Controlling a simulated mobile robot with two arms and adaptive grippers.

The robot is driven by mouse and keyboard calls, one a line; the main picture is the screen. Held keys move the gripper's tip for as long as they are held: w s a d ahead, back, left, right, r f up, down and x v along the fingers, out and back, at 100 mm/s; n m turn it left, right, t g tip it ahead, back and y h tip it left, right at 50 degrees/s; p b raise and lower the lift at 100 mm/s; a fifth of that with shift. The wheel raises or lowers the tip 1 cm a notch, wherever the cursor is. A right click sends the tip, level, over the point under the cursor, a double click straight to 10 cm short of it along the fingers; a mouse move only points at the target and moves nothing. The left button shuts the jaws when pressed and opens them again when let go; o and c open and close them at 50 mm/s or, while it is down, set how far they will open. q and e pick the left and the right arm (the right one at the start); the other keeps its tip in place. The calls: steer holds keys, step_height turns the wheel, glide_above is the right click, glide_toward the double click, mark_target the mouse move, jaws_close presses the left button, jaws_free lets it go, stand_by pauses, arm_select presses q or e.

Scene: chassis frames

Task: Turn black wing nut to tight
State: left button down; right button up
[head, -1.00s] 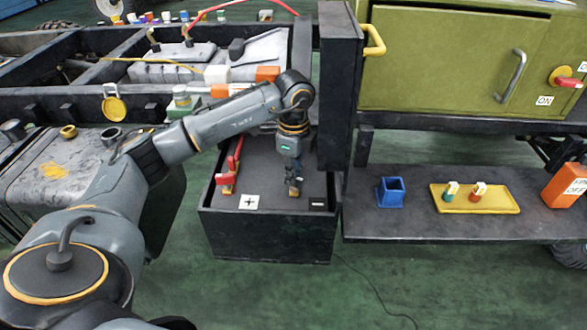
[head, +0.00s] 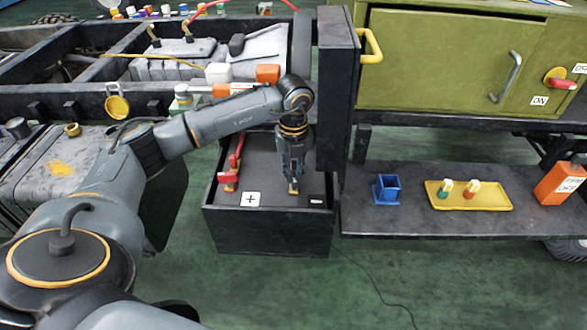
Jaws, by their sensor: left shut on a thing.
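The open dark battery box (head: 268,238) stands at the centre, with a white plus label (head: 250,199) and a black minus label (head: 317,201) at its front edge. My left gripper (head: 293,187) points straight down into the box, just left of the minus label. It is shut on the black wing nut at a brassy terminal; the fingers hide most of the nut, so its angle cannot be read. A red clamp and lead (head: 231,172) sit on the terminal at the plus label. My right gripper is not in view.
A dark upright post (head: 336,90) rises close to the right of my gripper. On the shelf at right are a blue cup (head: 386,189), a yellow tray (head: 490,202) with two small items, and an orange box (head: 559,184). The green cabinet (head: 430,60) stands above.

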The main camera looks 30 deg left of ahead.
arm_select(q)
steer(key=m, duration=0.3)
steer(key=shift+m, duration=0.4)
steer(key=m, duration=0.3)
steer(key=shift+m+p, duration=0.3)
steer(key=m, duration=0.2)
steer(key=shift+m, duration=0.3)
steer(key=m, duration=0.3)
steer(key=shift+m, duration=2.6)
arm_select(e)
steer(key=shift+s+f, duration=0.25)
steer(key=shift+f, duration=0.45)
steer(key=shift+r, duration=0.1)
